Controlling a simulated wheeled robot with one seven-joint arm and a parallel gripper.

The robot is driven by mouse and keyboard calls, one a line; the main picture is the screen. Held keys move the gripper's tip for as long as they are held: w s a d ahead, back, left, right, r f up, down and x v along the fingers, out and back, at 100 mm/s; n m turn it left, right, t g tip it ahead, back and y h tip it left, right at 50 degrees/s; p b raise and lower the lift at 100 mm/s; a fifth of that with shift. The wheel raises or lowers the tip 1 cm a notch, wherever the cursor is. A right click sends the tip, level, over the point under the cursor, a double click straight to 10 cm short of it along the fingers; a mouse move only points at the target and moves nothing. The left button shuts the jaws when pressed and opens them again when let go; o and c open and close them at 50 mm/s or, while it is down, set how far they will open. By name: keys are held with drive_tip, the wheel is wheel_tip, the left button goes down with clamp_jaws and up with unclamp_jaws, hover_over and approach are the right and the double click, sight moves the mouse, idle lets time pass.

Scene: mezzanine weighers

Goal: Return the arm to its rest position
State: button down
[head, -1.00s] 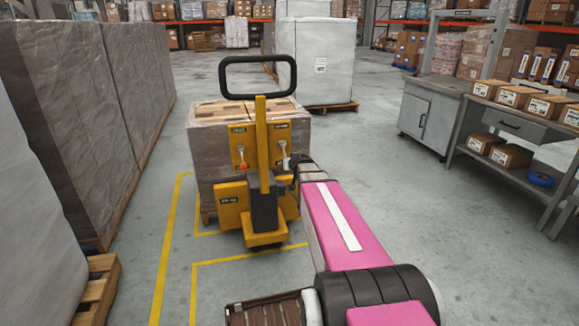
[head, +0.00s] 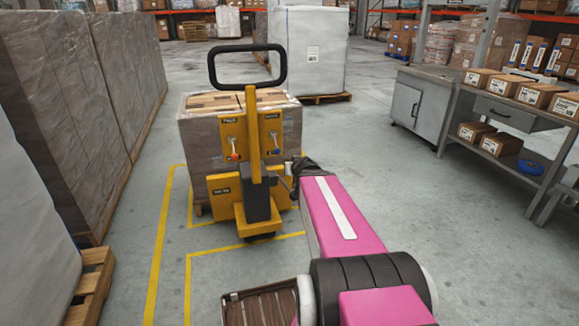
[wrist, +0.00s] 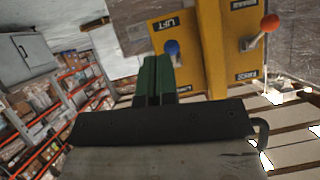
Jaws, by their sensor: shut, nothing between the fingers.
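My pink arm (head: 338,215) reaches forward toward a yellow pallet truck (head: 262,182). Its dark wrist end is beside the truck's right side; the fingers are hard to make out there. In the wrist view my gripper (wrist: 158,64) shows green fingers closed together with nothing between them. The fingertips are in front of the truck's yellow panel (wrist: 213,45), close in the picture to a blue knob (wrist: 171,47); I cannot tell the exact gap. An orange-red knob (wrist: 269,22) is further right. In the head view the orange-red knob (head: 234,156) and blue knob (head: 277,151) both show.
A wrapped pallet load (head: 195,145) stands behind the truck. Tall wrapped stacks (head: 45,110) line the left. A workbench (head: 515,117) with several cartons stands at the right, beside a grey cabinet (head: 420,105). The floor between truck and bench is clear.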

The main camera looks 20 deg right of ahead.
drive_tip(key=s+a+f+g, duration=0.5)
drive_tip(key=s+f+g, duration=0.1)
drive_tip(key=s, duration=0.3)
drive_tip(key=s+a+f+g+h, duration=0.1)
drive_tip(key=s+a+f+g, duration=0.4)
drive_tip(key=s, duration=0.4)
drive_tip(key=shift+a+f+g, duration=0.2)
drive_tip(key=shift+f+g, duration=0.4)
drive_tip(key=shift+f, duration=0.35)
drive_tip(key=shift+s+d, duration=0.1)
